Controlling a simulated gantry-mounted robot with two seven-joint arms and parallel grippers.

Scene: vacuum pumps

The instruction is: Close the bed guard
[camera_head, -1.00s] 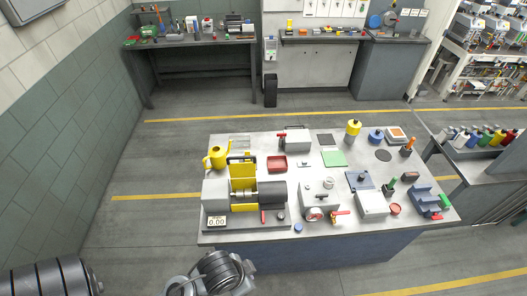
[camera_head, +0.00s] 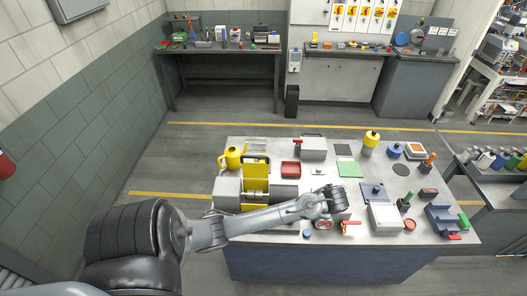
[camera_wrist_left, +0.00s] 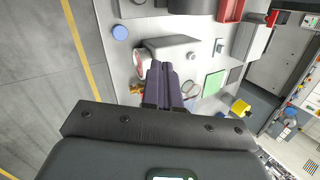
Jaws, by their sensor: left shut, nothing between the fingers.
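The yellow guard (camera_head: 256,178) stands raised on the grey machine (camera_head: 227,194) at the left of the bench, with a dark and grey cylinder to its right. My left arm reaches in from the left, passing in front of the machine and hiding its lower front. My left gripper (camera_head: 338,203) is right of the guard, apart from it, over the grey box with the red-handled fittings. In the left wrist view my gripper fingers (camera_wrist_left: 163,85) are together and empty, above the bench beside that grey box (camera_wrist_left: 173,48). The guard is not recognisable there. My right gripper is not in view.
A red tray (camera_head: 291,169) lies behind the cylinder and a yellow watering can (camera_head: 230,157) stands at the back left. A white box (camera_head: 383,216), a blue bracket (camera_head: 443,217) and a yellow bottle (camera_head: 370,142) stand to the right. A blue cap (camera_wrist_left: 119,32) sits near the front edge.

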